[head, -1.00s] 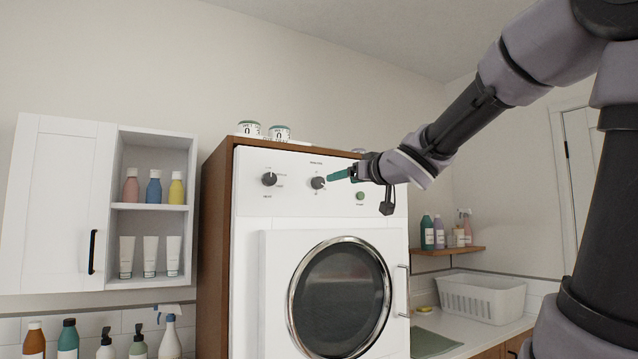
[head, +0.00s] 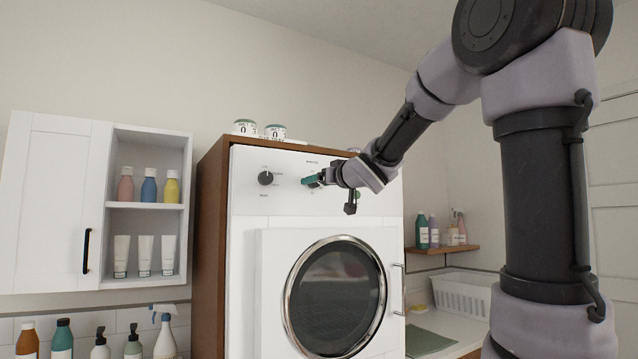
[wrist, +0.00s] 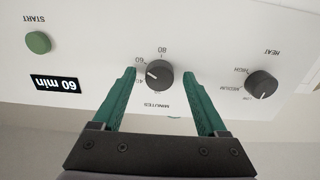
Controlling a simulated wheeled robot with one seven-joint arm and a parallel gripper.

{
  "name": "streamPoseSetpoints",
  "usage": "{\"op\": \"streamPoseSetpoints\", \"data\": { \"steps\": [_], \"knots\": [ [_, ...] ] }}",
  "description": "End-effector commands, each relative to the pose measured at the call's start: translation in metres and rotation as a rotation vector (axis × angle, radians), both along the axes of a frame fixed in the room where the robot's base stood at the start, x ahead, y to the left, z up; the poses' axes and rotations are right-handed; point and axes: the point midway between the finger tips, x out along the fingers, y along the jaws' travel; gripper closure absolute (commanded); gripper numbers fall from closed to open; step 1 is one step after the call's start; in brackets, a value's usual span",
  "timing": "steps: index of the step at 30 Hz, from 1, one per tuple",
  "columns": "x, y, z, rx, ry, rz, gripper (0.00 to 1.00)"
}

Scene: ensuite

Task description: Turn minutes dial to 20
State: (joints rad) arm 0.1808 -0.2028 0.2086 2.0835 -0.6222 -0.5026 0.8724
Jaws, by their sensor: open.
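The minutes dial (wrist: 159,74) is a dark round knob on the white dryer panel, seen upside down in the wrist view. Its white pointer mark faces picture left, near the 60 and 40 labels. The display (wrist: 57,84) reads 60 min. My gripper (wrist: 160,78) is open, with one green finger on each side of the dial. Gaps show between the fingers and the knob; I cannot tell how deep the tips reach. In the head view my gripper (head: 312,181) is at the panel and hides the dial.
The green start button (wrist: 38,42) is at upper left there. Below the panel is the round dryer door (head: 338,297). Calendar-like blocks (head: 275,132) stand on top of the wooden housing (head: 209,245).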

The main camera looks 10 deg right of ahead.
Motion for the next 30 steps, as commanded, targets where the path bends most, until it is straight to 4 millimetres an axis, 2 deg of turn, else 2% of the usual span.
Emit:
{"op": "streamPoseSetpoints", "data": {
  "steps": [4,8,9,10,20,30],
  "knots": [
    [-0.0002,-0.0002,-0.0001,0.0,0.0,0.0,0.25],
    [-0.0002,-0.0003,-0.0002,0.0,0.0,0.0,0.74],
    [-0.0003,-0.0002,-0.0002,0.0,0.0,0.0,0.9],
    [-0.0002,-0.0003,-0.0002,0.0,0.0,0.0,1.0],
    [-0.0003,-0.0003,-0.0004,-0.034,-0.01,0.0,1.0],
    [-0.0002,-0.0006,-0.0006,-0.239,-0.077,0.0,1.0]
  ]
}}
